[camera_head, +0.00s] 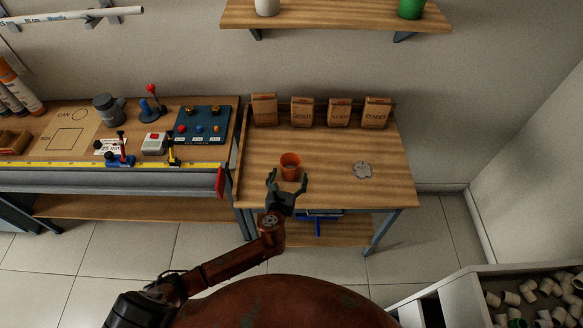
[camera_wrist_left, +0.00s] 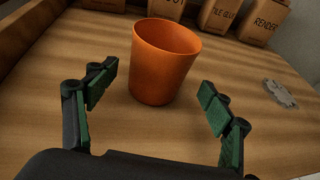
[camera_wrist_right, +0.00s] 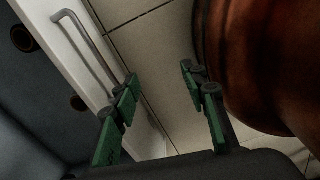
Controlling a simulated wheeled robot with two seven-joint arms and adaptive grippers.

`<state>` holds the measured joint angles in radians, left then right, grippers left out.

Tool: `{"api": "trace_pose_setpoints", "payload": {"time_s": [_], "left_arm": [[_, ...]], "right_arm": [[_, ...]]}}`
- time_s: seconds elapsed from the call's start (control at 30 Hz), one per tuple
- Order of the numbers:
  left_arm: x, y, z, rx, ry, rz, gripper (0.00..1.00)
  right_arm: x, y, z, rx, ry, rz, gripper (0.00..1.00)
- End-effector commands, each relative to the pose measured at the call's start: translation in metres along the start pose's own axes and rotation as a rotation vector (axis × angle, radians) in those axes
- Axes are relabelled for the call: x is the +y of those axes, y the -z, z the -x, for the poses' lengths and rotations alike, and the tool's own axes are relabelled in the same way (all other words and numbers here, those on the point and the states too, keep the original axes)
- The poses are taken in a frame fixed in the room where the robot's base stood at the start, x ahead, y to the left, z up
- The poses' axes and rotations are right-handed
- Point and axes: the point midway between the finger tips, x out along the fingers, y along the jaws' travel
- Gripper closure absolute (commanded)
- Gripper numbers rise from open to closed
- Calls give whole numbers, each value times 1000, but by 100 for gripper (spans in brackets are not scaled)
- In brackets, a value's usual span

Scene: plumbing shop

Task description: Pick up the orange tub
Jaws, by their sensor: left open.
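The orange tub (camera_head: 290,167) stands upright on the wooden table, near its front edge. My left gripper (camera_head: 287,180) is just in front of it, with its jaws open toward it. In the left wrist view the tub (camera_wrist_left: 163,65) stands just beyond the fingertips, centred between them, and the fingers (camera_wrist_left: 158,92) do not touch it. My right gripper (camera_wrist_right: 160,85) shows only in its own wrist view. Its green-padded fingers are apart with nothing between them, above the tiled floor.
Several labelled brown boxes (camera_head: 302,111) line the back of the table (camera_head: 335,180). A grey flat piece (camera_head: 363,170) lies right of the tub. A workbench with a blue control box (camera_head: 202,125) stands to the left. A bin of white fittings (camera_head: 530,298) is at lower right.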

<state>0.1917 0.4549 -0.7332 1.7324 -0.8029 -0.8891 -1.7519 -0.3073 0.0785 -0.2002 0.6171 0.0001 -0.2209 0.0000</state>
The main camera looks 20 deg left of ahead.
Motion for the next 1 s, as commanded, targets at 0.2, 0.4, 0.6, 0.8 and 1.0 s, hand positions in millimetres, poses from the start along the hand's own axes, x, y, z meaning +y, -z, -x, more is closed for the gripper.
{"api": "trace_pose_setpoints", "payload": {"time_s": [0.2,0.4,0.6,0.8,1.0], "left_arm": [[3,0,-33,0,-1,-1,25],[2,-2,-45,0,2,0,25],[1,-2,-44,-1,3,0,27],[1,-2,-44,-1,3,0,41],[1,-2,-44,-1,3,0,55]], "right_arm": [[2,-8,-10,-12,-2,1,60],[4,6,-13,6,-3,4,60],[4,12,-12,13,-4,5,60],[3,8,-12,9,-3,4,60],[2,3,-12,2,-2,3,60]]}}
